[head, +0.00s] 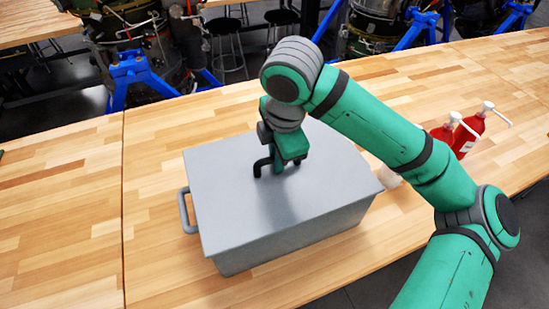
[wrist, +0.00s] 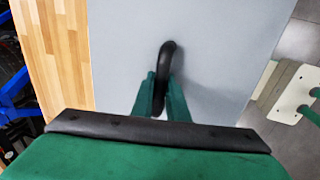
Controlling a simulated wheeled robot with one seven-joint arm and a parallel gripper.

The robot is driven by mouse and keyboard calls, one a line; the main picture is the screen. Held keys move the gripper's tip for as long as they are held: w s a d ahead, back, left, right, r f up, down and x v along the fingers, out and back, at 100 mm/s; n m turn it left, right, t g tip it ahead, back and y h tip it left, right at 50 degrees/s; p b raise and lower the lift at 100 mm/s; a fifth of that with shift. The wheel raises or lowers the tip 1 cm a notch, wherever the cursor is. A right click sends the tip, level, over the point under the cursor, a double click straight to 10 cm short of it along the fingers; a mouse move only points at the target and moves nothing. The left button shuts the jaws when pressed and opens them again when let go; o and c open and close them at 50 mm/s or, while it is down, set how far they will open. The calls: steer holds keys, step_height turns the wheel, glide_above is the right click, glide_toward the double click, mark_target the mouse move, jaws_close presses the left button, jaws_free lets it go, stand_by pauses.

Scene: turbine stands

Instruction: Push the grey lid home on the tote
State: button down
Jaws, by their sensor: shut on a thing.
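The grey tote (head: 290,242) stands on the wooden bench, with a loop handle on its left side. The grey lid (head: 235,185) lies flat over the tote's top; I cannot tell whether it is fully seated. My gripper (head: 277,166) is above the middle of the lid, shut on the lid's black handle (head: 262,163). In the wrist view the handle (wrist: 167,62) stands up between the two green fingers of my gripper (wrist: 160,98), with the grey lid (wrist: 215,50) behind it. The fingers hide part of the handle.
The wooden bench (head: 75,215) is clear to the left of the tote. Two red pump bottles (head: 466,135) stand to the right, behind my arm. A small whitish object (head: 389,177) sits close to the tote's right side. Stools and blue turbine stands (head: 140,75) are beyond the bench.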

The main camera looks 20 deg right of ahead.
steer(key=c, duration=1.7)
jaws_free()
steer(key=shift+w+a+f, duration=0.15)
steer(key=shift+w+f, duration=0.05)
steer(key=shift+f, duration=0.3)
steer(key=shift+o, duration=0.2)
steer(key=shift+s, duration=0.2)
steer(key=shift+c, duration=1)
steer(key=shift+r, duration=0.4)
steer(key=o, duration=0.4)
steer(key=shift+s+r, duration=0.1)
steer(key=shift+r, duration=0.55)
steer(key=shift+v, duration=2.55)
